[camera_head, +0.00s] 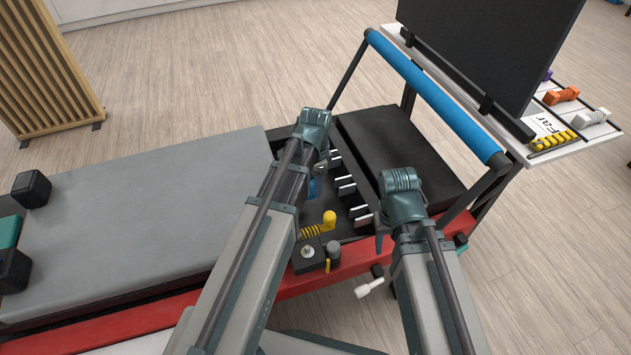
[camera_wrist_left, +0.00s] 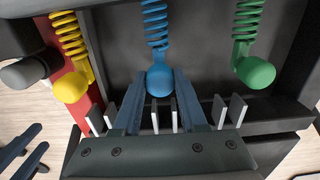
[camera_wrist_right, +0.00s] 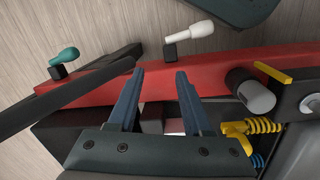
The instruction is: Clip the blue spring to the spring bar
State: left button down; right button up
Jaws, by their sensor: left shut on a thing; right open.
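The blue spring (camera_wrist_left: 155,24) runs down from the top of the left wrist view to a round blue knob (camera_wrist_left: 159,81). My left gripper (camera_wrist_left: 162,73) is shut on that knob, one finger on each side. In the head view only a bit of blue (camera_head: 314,187) shows beside my left arm. The spring bar (camera_wrist_left: 257,128) lies just beyond the knob, with several upright black-and-white slotted brackets. The brackets also show in the head view (camera_head: 346,187). The spring's knob looks apart from the bar. My right gripper (camera_wrist_right: 160,74) is open and empty above the red frame rail.
A yellow spring (camera_wrist_left: 72,38) and a green spring (camera_wrist_left: 246,24) hang on either side of the blue one. The grey padded carriage (camera_head: 150,225) is at left. A blue padded bar (camera_head: 435,95) and black screen (camera_head: 490,45) stand at right. Handles stick out along the red rail (camera_wrist_right: 215,68).

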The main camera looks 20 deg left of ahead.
dwell(0.5)
pick_arm(q)
jog(key=w+d, duration=0.3)
jog(key=d, duration=0.2)
jog(key=shift+w+d, duration=0.2)
jog(key=shift+w, duration=0.2)
jog(key=shift+c, duration=1.9)
grip_release()
jog(key=shift+s, duration=0.1)
notch_tip(320, 180, up, 14)
jog(key=p, duration=1.3)
jog(key=shift+p, duration=0.4)
notch_tip(320, 180, up, 7)
jog(key=p, duration=0.7)
